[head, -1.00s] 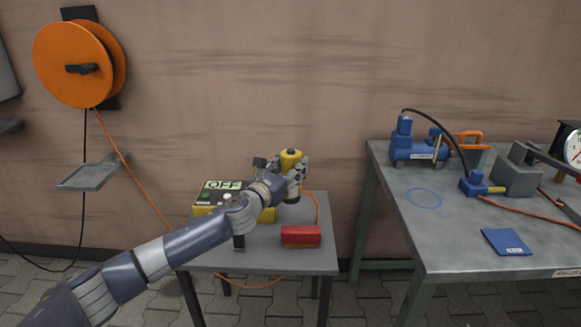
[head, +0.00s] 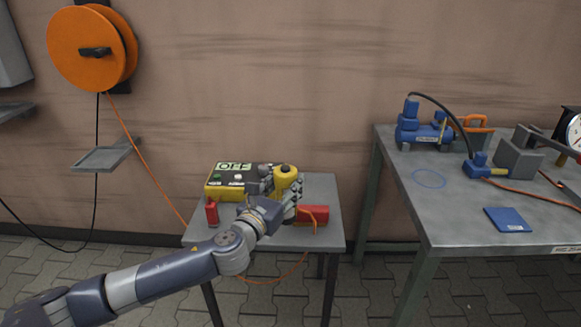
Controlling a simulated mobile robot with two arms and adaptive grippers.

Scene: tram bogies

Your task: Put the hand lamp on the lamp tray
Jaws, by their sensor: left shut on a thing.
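The hand lamp (head: 283,171) is yellow with a dark top button, and an orange cord trails from it. My left gripper (head: 287,188) is shut around it and hides much of its body. Both are at the small grey table (head: 325,186), right of the OFF box; whether the lamp touches the tabletop is hidden. A small empty grey tray (head: 103,155), seemingly the lamp tray, is fixed to the wall at left, below the orange reel. My right gripper is out of view.
The yellow OFF box (head: 228,182), a small red object (head: 211,212) and a red block (head: 315,213) are on the small table. The orange reel (head: 90,48) feeds an orange cable down to it. A larger bench (head: 440,205) with blue tools stands at right.

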